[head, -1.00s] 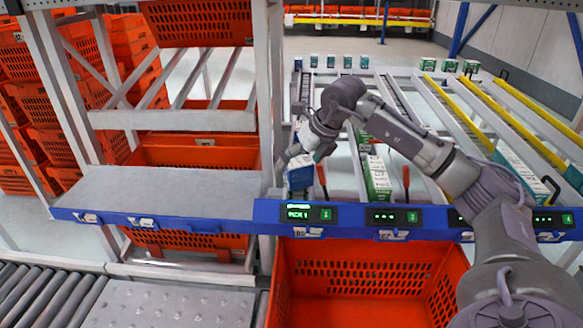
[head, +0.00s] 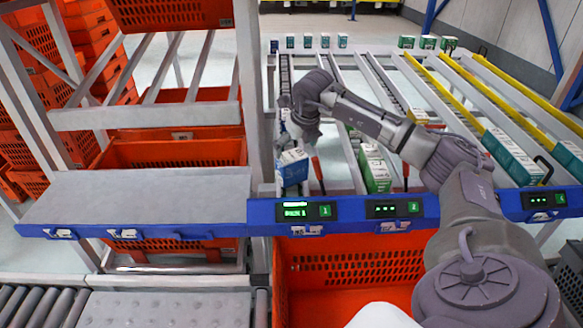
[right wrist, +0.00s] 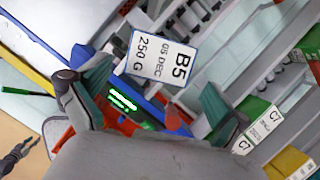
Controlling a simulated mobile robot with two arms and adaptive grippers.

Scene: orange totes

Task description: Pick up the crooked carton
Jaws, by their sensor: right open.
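The crooked carton (head: 292,168) is blue and white. It sits turned askew at the front end of the leftmost rack lane, just behind the blue rail. In the right wrist view its white labelled face (right wrist: 160,62), reading B5, shows between the spread fingers. My right gripper (head: 298,130) is open and empty, just above and behind the carton in the head view. No finger is seen closed on it. In the right wrist view my right gripper (right wrist: 150,95) has one finger to either side of the carton. My left gripper is not in view.
Green-and-white cartons (head: 374,168) stand in the lane to the right. Red upright pieces (head: 318,175) stand near the lane fronts. The blue rail (head: 350,211) carries lit displays. An orange tote (head: 340,262) is below it. A grey shelf (head: 150,195) to the left is bare.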

